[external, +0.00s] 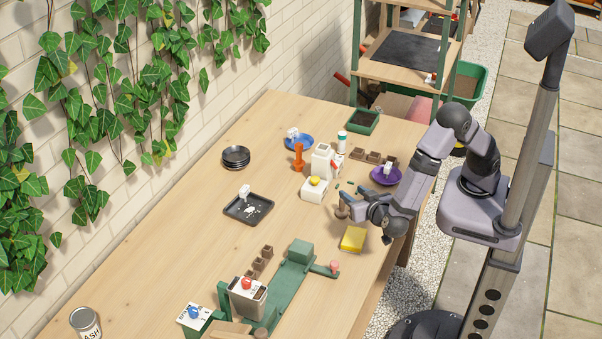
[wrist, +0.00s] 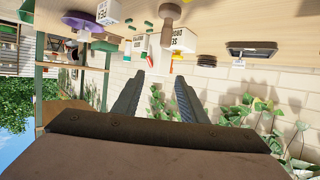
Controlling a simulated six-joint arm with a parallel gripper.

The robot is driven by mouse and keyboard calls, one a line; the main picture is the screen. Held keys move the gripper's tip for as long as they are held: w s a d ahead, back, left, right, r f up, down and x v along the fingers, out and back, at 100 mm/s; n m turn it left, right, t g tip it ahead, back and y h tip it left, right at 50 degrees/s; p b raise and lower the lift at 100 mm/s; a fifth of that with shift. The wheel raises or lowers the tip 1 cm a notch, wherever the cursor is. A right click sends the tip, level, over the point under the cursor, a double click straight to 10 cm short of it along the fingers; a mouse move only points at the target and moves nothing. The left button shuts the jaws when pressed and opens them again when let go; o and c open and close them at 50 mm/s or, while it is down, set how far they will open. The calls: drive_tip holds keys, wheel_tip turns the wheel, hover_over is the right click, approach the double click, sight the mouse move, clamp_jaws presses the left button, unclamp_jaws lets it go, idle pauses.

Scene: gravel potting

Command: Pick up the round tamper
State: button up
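The round tamper (external: 342,209), a small brown wooden piece with a knob, stands on the table just left of my gripper (external: 350,204) in the external view. In the wrist view, which is upside down, the tamper (wrist: 169,12) is at the top, beyond my fingertips. My gripper (wrist: 160,76) has its two dark fingers apart, with nothing between them. My gripper is low over the table, close to the tamper. I cannot tell from the external view whether a finger touches it.
A yellow sponge (external: 353,239) lies just in front of my gripper. A white box with a yellow knob (external: 314,188), a white container (external: 324,160) and a purple saucer (external: 386,176) stand behind. A black tray (external: 248,208) is farther left, with bare table between.

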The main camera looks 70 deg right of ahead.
approach(344, 205)
drive_tip(key=x, duration=0.4)
drive_tip(key=shift+f, duration=0.2)
drive_tip(key=shift+w+d+f, duration=0.15)
drive_tip(key=shift+w+d, duration=0.25)
drive_tip(key=shift+d, duration=0.05)
drive_tip(key=shift+p+x, duration=1.2)
drive_tip(key=shift+x, duration=1.8)
clamp_jaws()
